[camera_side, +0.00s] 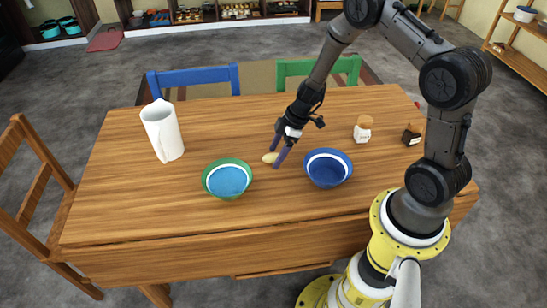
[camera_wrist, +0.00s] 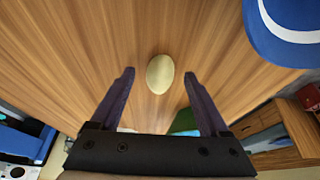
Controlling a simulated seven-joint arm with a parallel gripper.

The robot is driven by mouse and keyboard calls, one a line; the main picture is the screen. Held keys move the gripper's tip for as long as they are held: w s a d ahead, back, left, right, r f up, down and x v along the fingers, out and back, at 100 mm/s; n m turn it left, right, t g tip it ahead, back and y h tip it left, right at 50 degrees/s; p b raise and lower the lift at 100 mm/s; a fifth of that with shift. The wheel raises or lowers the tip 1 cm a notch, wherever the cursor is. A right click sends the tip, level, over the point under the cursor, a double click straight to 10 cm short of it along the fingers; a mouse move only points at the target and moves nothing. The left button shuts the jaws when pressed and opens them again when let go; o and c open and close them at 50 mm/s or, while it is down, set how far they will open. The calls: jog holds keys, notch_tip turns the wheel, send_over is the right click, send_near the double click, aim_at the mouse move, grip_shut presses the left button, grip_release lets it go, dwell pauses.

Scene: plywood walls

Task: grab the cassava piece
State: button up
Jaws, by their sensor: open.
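The cassava piece, a pale yellow oval (camera_side: 270,157), lies on the wooden table between the green bowl and the blue bowl. In the wrist view the cassava piece (camera_wrist: 160,74) sits just beyond the fingertips, centred between them. My gripper (camera_side: 277,159) is open and empty, pointing down close to the piece. Its two dark purple fingers stand apart on either side in the wrist view (camera_wrist: 158,75). From the side, a finger partly overlaps the piece, and I cannot tell whether they touch.
A blue bowl (camera_side: 327,168) stands close to the right of my gripper, a green bowl (camera_side: 228,178) to the left. A white pitcher (camera_side: 162,130) is at the left. A white jar with a wooden lid (camera_side: 362,130) and a dark shaker (camera_side: 411,136) stand right. The table's left front is clear.

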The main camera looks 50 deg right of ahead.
jog(key=shift+f, duration=0.2)
grip_shut()
dwell(0.3)
jog(key=shift+r, duration=0.2)
